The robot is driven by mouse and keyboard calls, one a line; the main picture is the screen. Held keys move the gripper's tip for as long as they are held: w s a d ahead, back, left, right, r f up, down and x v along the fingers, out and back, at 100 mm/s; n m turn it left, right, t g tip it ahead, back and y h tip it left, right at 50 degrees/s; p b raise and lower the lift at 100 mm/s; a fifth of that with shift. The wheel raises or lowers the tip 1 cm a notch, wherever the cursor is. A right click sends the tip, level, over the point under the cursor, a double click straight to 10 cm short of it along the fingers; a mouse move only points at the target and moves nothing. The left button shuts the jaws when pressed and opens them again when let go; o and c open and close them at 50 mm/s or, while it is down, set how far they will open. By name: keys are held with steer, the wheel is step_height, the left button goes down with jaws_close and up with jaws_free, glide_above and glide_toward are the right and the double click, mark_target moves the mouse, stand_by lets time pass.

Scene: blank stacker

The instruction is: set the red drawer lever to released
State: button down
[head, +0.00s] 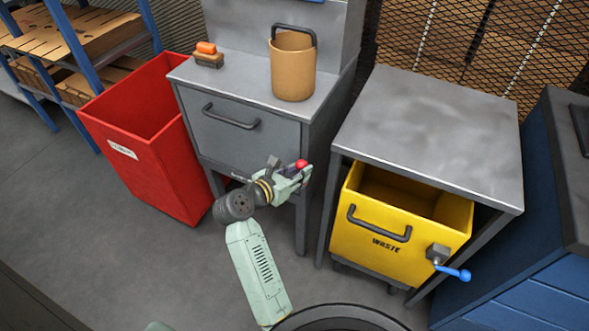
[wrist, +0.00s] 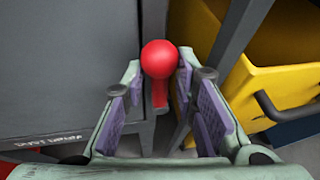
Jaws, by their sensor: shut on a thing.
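The red drawer lever (head: 302,163) is at the lower right front of the grey drawer cabinet, and only its red ball shows clearly in the head view. In the wrist view the lever (wrist: 159,60) shows a round red ball with a short red shaft below it in the picture. My gripper (head: 298,172) is shut on the lever, with a fingertip on each side of the ball in the wrist view. The grey drawer (head: 235,138) with its dark handle (head: 231,117) looks closed. The lever's mount is hidden by my gripper in the head view.
A red bin (head: 150,160) stands left of the cabinet. A yellow waste bin (head: 375,241) with a blue lever (head: 455,273) sits under the grey table (head: 440,130) at right. A tan bucket (head: 292,75) and an orange-topped brush (head: 207,54) stand on the cabinet.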

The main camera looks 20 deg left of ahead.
steer(key=shift+d+r+m+y, duration=0.15)
steer(key=shift+d+m+y, duration=0.15)
stand_by(0.4)
steer(key=c, duration=1.3)
jaws_free()
steer(key=v, duration=1.2)
